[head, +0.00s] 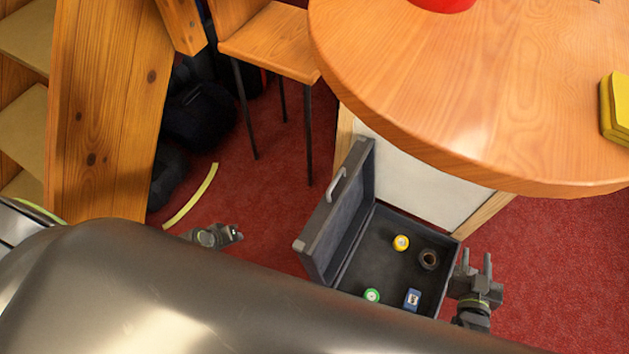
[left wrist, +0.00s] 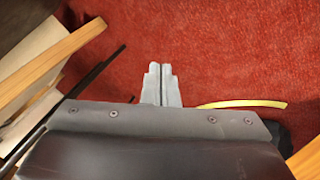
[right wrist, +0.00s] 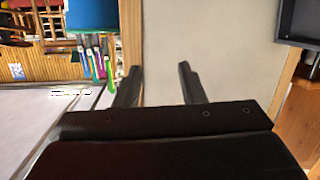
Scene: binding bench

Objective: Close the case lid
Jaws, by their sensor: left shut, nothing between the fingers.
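The dark grey case (head: 385,255) stands open in the head view, below the round table. Its lid (head: 338,215), with a light grey handle, stands raised on the left side. Inside lie a yellow roll, a dark ring, a green-rimmed roll and a small blue item. My right gripper (head: 478,262) is open and empty just right of the case. In the right wrist view its fingers (right wrist: 158,85) are apart. My left gripper (head: 238,236) is shut and empty, left of the lid and apart from it. Its fingers (left wrist: 162,84) are together in the left wrist view. Part of the case shows in the right wrist view (right wrist: 298,22).
The round wooden table (head: 450,90) overhangs behind the case, with a yellow block (head: 616,108) on it. A wooden chair (head: 268,42) and dark bags (head: 195,110) stand at the back left. A yellow strip (head: 192,196) lies on the red carpet.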

